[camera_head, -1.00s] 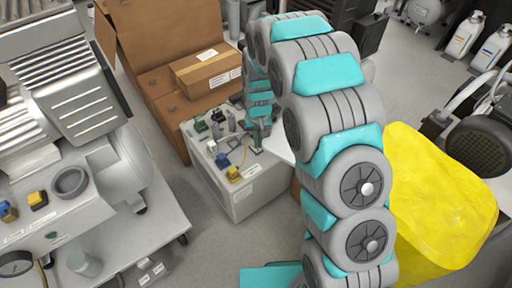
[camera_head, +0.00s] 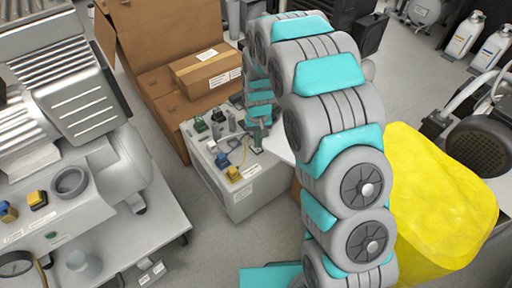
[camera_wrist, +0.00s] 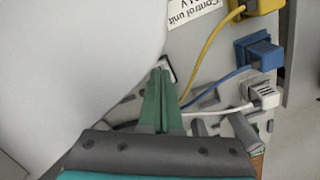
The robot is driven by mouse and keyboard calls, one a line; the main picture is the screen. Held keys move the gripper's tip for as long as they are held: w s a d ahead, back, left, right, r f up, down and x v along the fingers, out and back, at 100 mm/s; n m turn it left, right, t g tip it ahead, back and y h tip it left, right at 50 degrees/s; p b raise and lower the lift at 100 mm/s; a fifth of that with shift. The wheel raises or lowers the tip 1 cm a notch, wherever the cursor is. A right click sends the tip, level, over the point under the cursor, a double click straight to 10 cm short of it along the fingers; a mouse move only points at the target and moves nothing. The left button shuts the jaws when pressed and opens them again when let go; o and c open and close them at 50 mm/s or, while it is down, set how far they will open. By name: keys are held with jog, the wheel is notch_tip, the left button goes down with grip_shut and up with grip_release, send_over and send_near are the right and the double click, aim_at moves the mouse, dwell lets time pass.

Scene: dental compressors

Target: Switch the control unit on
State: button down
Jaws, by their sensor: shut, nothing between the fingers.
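The control unit (camera_head: 240,195) is a light grey box on the floor in the middle of the head view, with connectors and cables on its top. In the wrist view its top panel (camera_wrist: 205,60) shows a "Control unit" label (camera_wrist: 190,10). My gripper (camera_wrist: 161,90) has its green fingers shut together and empty, with the tips at a small light-rimmed part (camera_wrist: 167,72) of the panel. I cannot tell whether they touch it. The fingertips hide most of that part. In the head view my gripper (camera_head: 257,138) is small, over the box's top right side.
In the wrist view a yellow plug (camera_wrist: 262,6), a blue plug (camera_wrist: 258,52) and a white plug (camera_wrist: 262,92) with cables lie right of the fingers. A large pale rounded surface (camera_wrist: 70,60) fills the left. Cardboard boxes (camera_head: 160,90) stand behind the unit.

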notch_tip(320, 180, up, 6)
jog(key=shift+r+p, duration=0.25)
jog(key=shift+p, duration=0.1)
dwell(0.4)
dwell(0.5)
